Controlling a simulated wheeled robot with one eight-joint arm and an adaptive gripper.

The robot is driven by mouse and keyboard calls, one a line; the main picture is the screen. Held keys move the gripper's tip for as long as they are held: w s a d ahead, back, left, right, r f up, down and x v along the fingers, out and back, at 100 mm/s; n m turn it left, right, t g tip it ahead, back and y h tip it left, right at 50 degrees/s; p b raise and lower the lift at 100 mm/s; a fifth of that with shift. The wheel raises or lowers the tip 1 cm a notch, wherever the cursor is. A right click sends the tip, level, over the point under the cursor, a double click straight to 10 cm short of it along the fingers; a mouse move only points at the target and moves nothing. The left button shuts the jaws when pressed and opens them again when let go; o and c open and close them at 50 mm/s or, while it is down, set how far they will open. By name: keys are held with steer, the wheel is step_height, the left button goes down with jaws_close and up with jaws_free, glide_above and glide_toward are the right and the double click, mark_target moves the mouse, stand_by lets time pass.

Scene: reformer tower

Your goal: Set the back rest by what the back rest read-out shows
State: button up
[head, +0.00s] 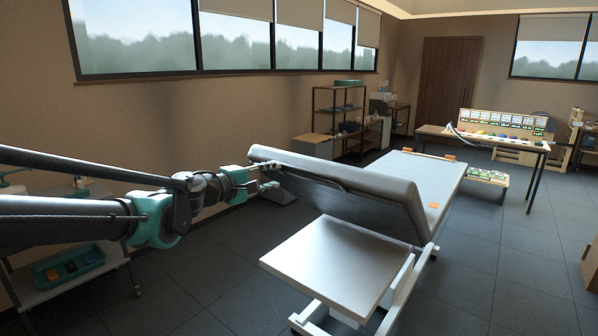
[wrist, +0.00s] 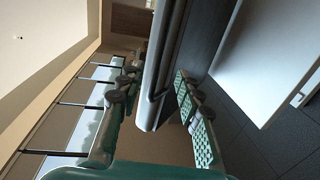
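The back rest (head: 345,185) is the grey padded section of a treatment couch. It is tilted up, with its raised edge toward the upper left in the head view. My gripper (head: 268,176) is at the left end of that raised edge. In the wrist view the edge of the back rest (wrist: 158,95) lies between the two fingers of my gripper (wrist: 157,84). The fingers are apart, with a visible gap on the left side; contact on the right side is unclear. No read-out can be identified for certain; the small displays on a far board (head: 502,122) are too small to read.
A flat pale section (head: 335,262) of the couch lies in front of the back rest. A trolley with a teal tray (head: 68,266) stands at the lower left. Shelves (head: 338,108) stand by the back wall.

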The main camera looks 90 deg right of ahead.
mark_target(297, 171)
steer(key=x, duration=1.2)
steer(key=shift+s+d, duration=0.25)
steer(key=shift+d, duration=0.05)
jaws_close()
